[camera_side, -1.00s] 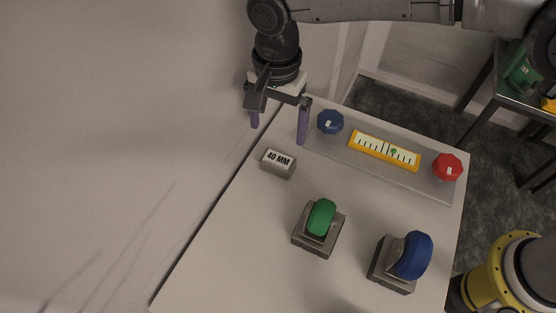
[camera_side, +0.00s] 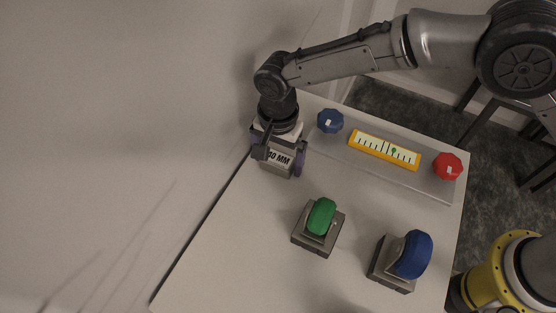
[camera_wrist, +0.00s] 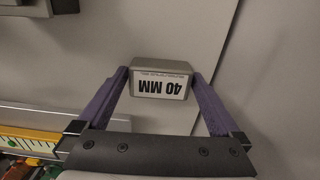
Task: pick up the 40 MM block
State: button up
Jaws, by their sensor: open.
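The 40 MM block (camera_side: 277,166) is a small grey block with a white label, at the far left part of the table. My gripper (camera_side: 280,163) is down at the block, with its purple fingers on either side of it. In the wrist view the block (camera_wrist: 161,80) sits between the fingertips of my gripper (camera_wrist: 160,77), its label upside down. The jaws are open; the fingertips are close to the block's sides, and I cannot tell whether they touch it. Part of the block is hidden by the gripper in the side view.
A green-topped block (camera_side: 321,216) and a blue-topped block (camera_side: 412,254) stand on the table nearer the front. A grey panel (camera_side: 345,152) at the back holds a blue knob (camera_side: 330,121), a yellow scale (camera_side: 384,150) and a red knob (camera_side: 447,166). A wall borders the table's left edge.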

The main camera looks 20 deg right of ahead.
jog(key=c, duration=1.3)
jog(key=shift+r, duration=0.1)
jog(key=shift+c, duration=0.8)
